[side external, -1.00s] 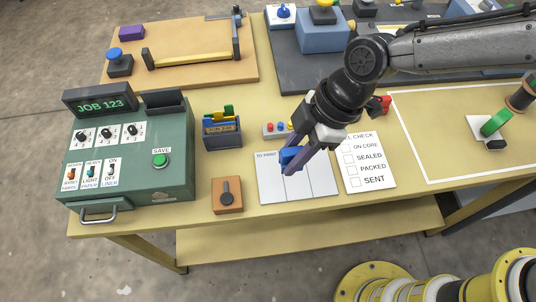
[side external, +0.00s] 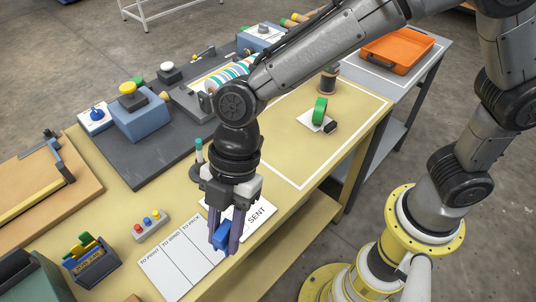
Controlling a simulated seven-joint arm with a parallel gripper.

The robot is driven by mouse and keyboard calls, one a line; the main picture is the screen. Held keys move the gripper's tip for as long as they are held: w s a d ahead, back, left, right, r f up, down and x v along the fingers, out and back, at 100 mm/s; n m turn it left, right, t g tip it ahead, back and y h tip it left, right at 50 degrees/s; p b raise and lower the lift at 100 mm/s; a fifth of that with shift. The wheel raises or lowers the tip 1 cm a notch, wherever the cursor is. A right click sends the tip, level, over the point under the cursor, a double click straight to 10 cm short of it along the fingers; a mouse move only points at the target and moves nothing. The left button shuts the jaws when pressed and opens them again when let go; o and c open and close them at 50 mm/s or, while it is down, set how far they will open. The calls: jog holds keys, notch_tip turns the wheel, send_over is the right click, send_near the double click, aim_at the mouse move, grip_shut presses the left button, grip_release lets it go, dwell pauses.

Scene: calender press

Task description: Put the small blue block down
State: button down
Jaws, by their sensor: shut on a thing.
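The small blue block (side external: 221,236) is between the fingers of my gripper (side external: 224,245), which is shut on it and points down. The block appears at the right edge of the white three-column card (side external: 169,273), by the "TO PACK" column. I cannot tell whether it touches the card or hangs just above it. My fingers hide part of the block. The white checklist card (side external: 257,217), with "SENT" readable, lies just right of my gripper and is partly hidden behind it.
A button strip (side external: 151,225) and a dark card holder (side external: 90,260) stand left of the three-column card. A blue machine (side external: 139,118) is at the back. An orange tray (side external: 396,50) is on the grey table.

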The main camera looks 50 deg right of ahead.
jog(key=w+d+m+t, duration=0.1)
jog(key=w+d+m, duration=0.15)
jog(key=d, duration=2.85)
jog(key=shift+m, duration=0.45)
jog(key=w+f, duration=0.3)
jog(key=w, duration=0.1)
jog(key=w+a+f, duration=0.1)
jog(key=w+f, duration=0.2)
jog(key=w, duration=0.1)
jog(key=w+f, duration=0.3)
jog(key=w, duration=0.2)
jog(key=shift+a, duration=0.35)
jog(key=shift+w+f, duration=0.15)
jog(key=shift+f, duration=1.6)
jog(key=shift+f, duration=0.1)
jog(key=c, duration=0.6)
grip_release()
